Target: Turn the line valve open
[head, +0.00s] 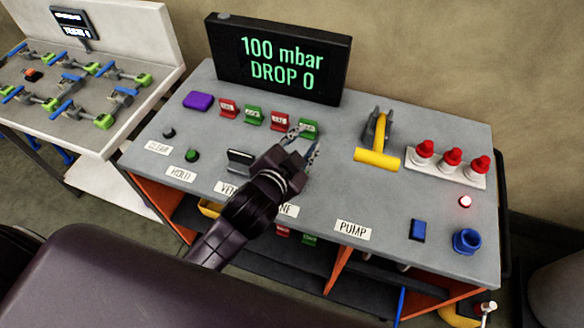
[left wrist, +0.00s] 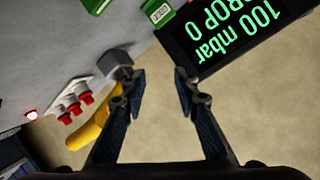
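The line valve itself does not show in the head view; my left gripper and wrist cover the bench above its label. The line label (head: 289,211) is partly hidden, with only its last letters readable. My left gripper (head: 304,146) is over the middle of the grey bench, close to the green tags. In the left wrist view its two fingers (left wrist: 160,84) are spread apart with nothing between them. I cannot tell its exact height above the bench. My right gripper is in neither view.
A display (head: 279,60) reads 100 mbar, DROP 0. A black lever (head: 240,157) stands above the vent label, left of my gripper. The yellow pump handle (head: 377,157) and red knobs (head: 452,157) are to the right. Red and green tags (head: 254,116) stand behind.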

